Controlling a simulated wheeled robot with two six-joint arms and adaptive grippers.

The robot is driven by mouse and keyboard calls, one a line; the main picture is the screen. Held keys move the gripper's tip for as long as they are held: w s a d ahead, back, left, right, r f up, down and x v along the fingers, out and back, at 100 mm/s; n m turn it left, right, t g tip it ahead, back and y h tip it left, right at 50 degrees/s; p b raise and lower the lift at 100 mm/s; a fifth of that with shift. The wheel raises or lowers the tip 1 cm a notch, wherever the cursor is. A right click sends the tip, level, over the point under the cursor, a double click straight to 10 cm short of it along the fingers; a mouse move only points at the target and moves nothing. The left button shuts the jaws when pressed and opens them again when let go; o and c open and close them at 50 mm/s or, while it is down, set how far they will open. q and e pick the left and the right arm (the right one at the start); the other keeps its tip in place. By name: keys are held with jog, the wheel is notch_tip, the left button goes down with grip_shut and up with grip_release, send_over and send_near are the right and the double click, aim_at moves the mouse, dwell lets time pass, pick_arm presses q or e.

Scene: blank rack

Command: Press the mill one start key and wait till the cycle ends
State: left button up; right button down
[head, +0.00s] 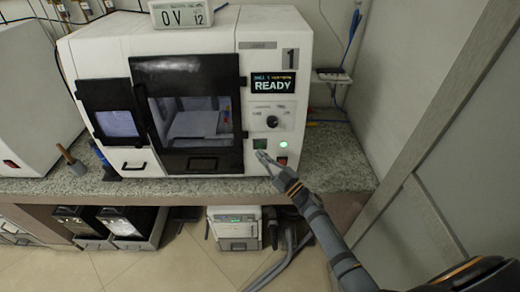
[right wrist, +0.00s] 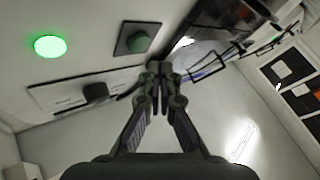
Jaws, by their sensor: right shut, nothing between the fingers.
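Mill one (head: 190,45) is a white machine on the counter, marked "1". Its display (head: 273,86) reads "READY". A dark green square key (head: 260,143), which looks like the start key, is on the front panel; it also shows in the right wrist view (right wrist: 138,42). A lit green lamp (head: 284,144) is right of it in the head view and also shows in the right wrist view (right wrist: 50,46). My right gripper (head: 262,156) is shut and empty, its tips just below the key. Contact with the panel cannot be told. My left gripper is out of view.
The mill's black-framed window (head: 188,72) is closed. A red switch (head: 282,161) is below the lamp, close to my right gripper. A white box with a display (head: 180,13) stands on top. The granite counter (head: 335,165) is clear at the right.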

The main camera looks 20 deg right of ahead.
aim_at(260, 146)
jog(key=shift+w+d, duration=0.15)
jog(key=shift+w, duration=0.5)
dwell(1.0)
jog(key=shift+w+d, duration=0.15)
jog(key=shift+w, duration=0.25)
